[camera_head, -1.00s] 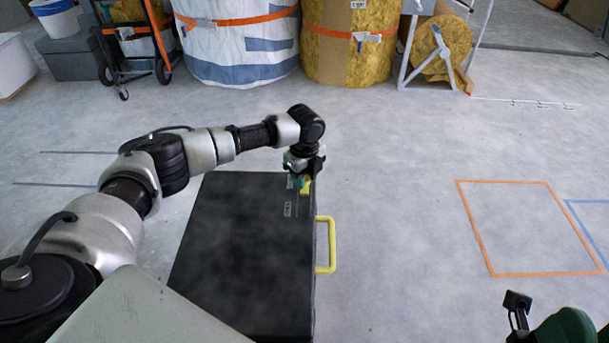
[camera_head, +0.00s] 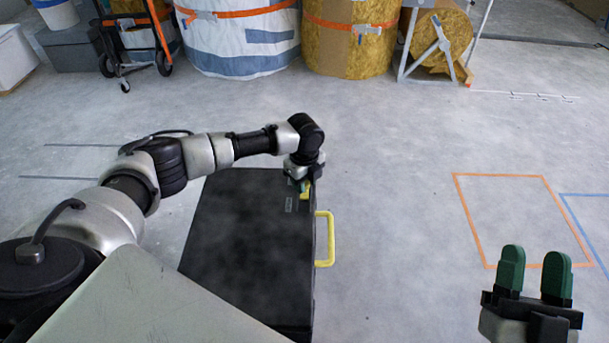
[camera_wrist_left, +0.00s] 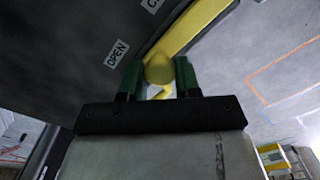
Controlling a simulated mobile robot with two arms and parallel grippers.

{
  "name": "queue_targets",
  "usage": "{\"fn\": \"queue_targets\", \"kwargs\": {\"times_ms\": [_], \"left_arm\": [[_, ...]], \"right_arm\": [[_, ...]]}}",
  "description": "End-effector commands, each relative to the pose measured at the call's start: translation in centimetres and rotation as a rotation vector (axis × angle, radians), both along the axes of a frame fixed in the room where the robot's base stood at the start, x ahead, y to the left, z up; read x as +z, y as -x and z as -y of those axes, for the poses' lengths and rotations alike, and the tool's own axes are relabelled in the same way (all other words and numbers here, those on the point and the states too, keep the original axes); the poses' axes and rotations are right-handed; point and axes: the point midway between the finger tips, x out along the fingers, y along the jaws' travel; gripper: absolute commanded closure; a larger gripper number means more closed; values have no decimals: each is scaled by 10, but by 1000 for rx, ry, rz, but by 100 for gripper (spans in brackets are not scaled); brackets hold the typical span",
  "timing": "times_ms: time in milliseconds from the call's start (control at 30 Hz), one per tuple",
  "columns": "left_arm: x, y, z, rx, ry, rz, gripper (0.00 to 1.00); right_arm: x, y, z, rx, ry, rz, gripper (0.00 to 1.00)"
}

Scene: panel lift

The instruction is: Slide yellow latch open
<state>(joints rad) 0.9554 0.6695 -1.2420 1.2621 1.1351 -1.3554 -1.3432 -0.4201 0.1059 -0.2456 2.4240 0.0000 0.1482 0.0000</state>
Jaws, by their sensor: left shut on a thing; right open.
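The yellow latch (camera_wrist_left: 192,28) shows in the left wrist view as a bar with a round knob (camera_wrist_left: 159,70). My left gripper (camera_wrist_left: 159,78) has its green fingers shut on the knob. An "OPEN" label (camera_wrist_left: 117,53) is left of the knob on the dark panel. In the head view, the black panel (camera_head: 245,240) lies in front of me, and my left gripper (camera_head: 303,188) is at its far right corner, mostly hiding the latch. A yellow handle (camera_head: 331,238) sticks out from the panel's right side. My right gripper (camera_head: 534,272) is open and empty at the lower right.
An orange outlined square (camera_head: 515,220) and part of a blue outline (camera_head: 590,225) mark the floor at the right. Wrapped rolls (camera_head: 350,35) and a cart (camera_head: 130,40) stand along the back. The floor between panel and outlines is clear.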

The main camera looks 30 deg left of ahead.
Motion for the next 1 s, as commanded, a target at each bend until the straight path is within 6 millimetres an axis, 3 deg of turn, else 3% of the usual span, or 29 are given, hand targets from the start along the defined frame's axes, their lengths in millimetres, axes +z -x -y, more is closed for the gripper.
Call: {"fn": "queue_targets", "kwargs": {"times_ms": [300,333,467,833,1000], "left_arm": [[-5,6,3,-7,1,-17,100],[-5,6,3,-7,2,-18,63],[-4,5,3,-6,2,-15,43],[0,3,2,-4,1,-8,41],[14,2,2,-4,3,-7,41]], "right_arm": [[-1,0,0,-1,3,-7,53],[-1,0,0,-1,3,-7,53],[-1,0,0,0,2,-7,53],[-1,-1,0,0,4,-14,53],[-13,-8,1,-9,39,-135,53]]}}
